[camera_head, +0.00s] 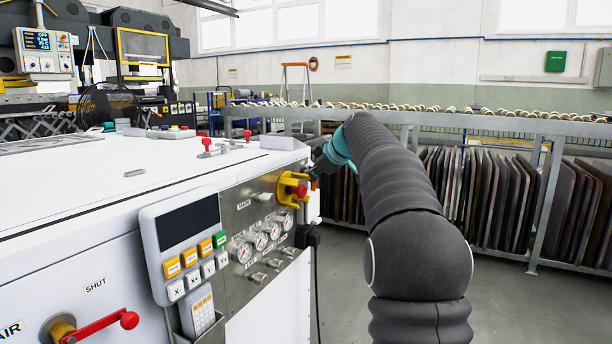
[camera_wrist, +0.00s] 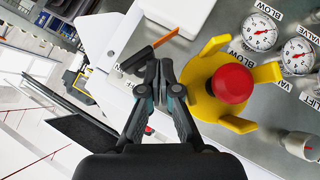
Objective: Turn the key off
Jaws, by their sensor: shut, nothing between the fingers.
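My gripper (camera_wrist: 160,75) is shut and empty, its dark fingertips together in the wrist view. Just beyond the fingertips is a dark, flat piece with an orange end (camera_wrist: 166,38), apparently the key, lying at a slant against the panel. I cannot tell whether the fingertips touch it or which setting it is at. In the head view my gripper (camera_head: 322,168) is at the panel's far right edge, partly hidden by my arm. A small orange bit (camera_head: 313,185) shows just below it.
A red knob in a yellow guard (camera_wrist: 232,83) sits close right of my gripper; the head view shows it too (camera_head: 292,190). Gauges (camera_head: 261,240) and valves line the metal panel. A keypad (camera_head: 184,240) and red lever (camera_head: 100,326) are nearer. A rack of dark sheets (camera_head: 480,195) stands behind.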

